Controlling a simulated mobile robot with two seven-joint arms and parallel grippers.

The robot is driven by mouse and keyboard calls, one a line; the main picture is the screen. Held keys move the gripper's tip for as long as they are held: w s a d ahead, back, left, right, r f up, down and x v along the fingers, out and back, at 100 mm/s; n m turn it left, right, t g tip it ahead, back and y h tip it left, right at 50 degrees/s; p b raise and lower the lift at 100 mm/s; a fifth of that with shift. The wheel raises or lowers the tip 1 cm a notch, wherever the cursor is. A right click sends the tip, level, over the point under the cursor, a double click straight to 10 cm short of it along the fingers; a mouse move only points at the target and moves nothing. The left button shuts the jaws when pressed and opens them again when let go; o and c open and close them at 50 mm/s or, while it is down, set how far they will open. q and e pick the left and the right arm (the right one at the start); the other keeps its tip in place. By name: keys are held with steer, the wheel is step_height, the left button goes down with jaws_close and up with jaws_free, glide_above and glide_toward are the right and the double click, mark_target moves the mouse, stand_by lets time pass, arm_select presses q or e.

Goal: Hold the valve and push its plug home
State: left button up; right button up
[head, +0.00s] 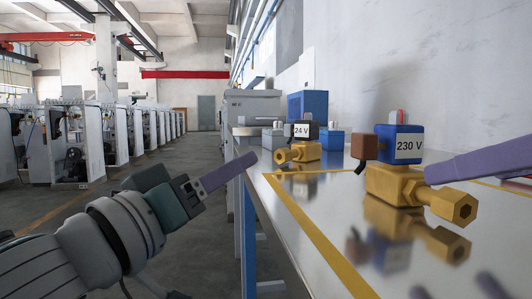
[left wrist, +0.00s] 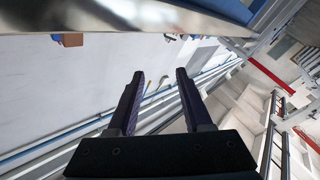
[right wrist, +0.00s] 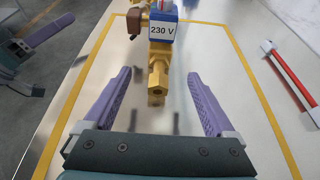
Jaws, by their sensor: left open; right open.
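The 230 V valve has a brass body (head: 395,185) with a hex end and a blue coil (head: 402,143) labelled 230 V. A brown plug (head: 364,146) with a short dark cable sits at the coil's left side; I cannot tell how far in it is. In the right wrist view the valve (right wrist: 157,78) points its hex end towards my open right gripper (right wrist: 158,73), its tip between the fingertips, with no finger clearly touching it. My left gripper (head: 248,158) is open and empty, left of the table edge; its fingers (left wrist: 160,72) also show in the left wrist view.
A smaller brass valve (head: 303,152) labelled 24 V stands farther back on the glossy table (head: 320,205), with blue boxes (head: 308,106) behind. Yellow tape (head: 310,235) marks the tabletop. A red-handled item (right wrist: 290,78) lies at right. The wall stands behind the table.

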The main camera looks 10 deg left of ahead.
mark_target(418, 184)
arm_select(q)
steer(key=d+r+m+g+h, duration=0.1)
steer(key=m+g+h, duration=0.1)
steer(key=h, duration=0.1)
steer(key=d+r+m+g+h, duration=0.3)
steer(key=m+g+h, duration=0.1)
steer(key=g+h, duration=0.1)
steer(key=shift+s+d+r+h, duration=0.15)
steer(key=shift+s+d+h, duration=0.1)
steer(key=shift+d+h, duration=0.1)
steer(key=shift+s+d+m+g+h, duration=0.15)
steer(key=shift+m+g, duration=0.1)
steer(key=shift+g, duration=0.35)
steer(key=shift+s+a+m+g+h, duration=0.1)
steer(key=shift+m+g, duration=0.15)
steer(key=shift+g, duration=0.35)
steer(key=g, duration=0.1)
steer(key=s+g, duration=0.1)
steer(key=f+g, duration=0.1)
steer(key=g, duration=0.1)
steer(key=shift+s+a+m, duration=0.2)
steer(key=shift+a+m, duration=0.1)
steer(key=shift+m, duration=0.1)
arm_select(e)
steer(key=x, duration=1)
jaws_close()
